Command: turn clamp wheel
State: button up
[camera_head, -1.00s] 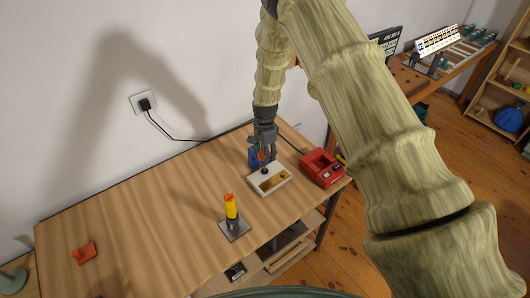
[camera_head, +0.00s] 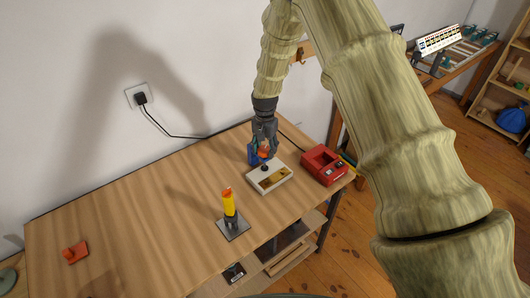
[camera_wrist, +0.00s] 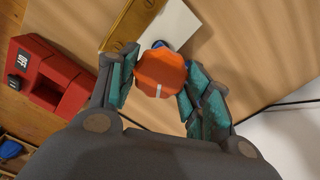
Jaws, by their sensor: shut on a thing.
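The clamp wheel is an orange lobed knob (camera_wrist: 161,73) with a pale mark on its rim, in the middle of the wrist view. It also shows small and partly covered in the head view (camera_head: 264,152). It sits above a white block with a brass plate (camera_head: 270,180), near the back right of the wooden table; its stem is mostly hidden. My gripper (camera_wrist: 158,85) is around the knob, with a teal-padded finger on each side, and is shut on it. In the head view my gripper (camera_head: 264,145) points down over the block's back end.
A red charger-like box (camera_head: 323,166) stands just right of the block. A yellow-handled tool on a grey plate (camera_head: 231,214) stands in front. A blue item (camera_head: 252,154) is close behind my gripper. An orange piece (camera_head: 75,252) lies far left. The table's left middle is clear.

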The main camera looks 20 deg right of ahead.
aim_at(265, 149)
jog(key=n+b, duration=0.2)
jog(key=n, duration=0.3)
jog(key=shift+n+b, duration=0.3)
jog(key=shift+b, duration=0.05)
jog(key=n+b, duration=0.1)
jog(key=n, duration=0.4)
jog(key=shift+n+b, duration=0.3)
jog(key=o, duration=1)
jog(key=shift+o, duration=0.2)
jog(key=shift+r, duration=0.1)
notch_tip(265, 149, up, 12)
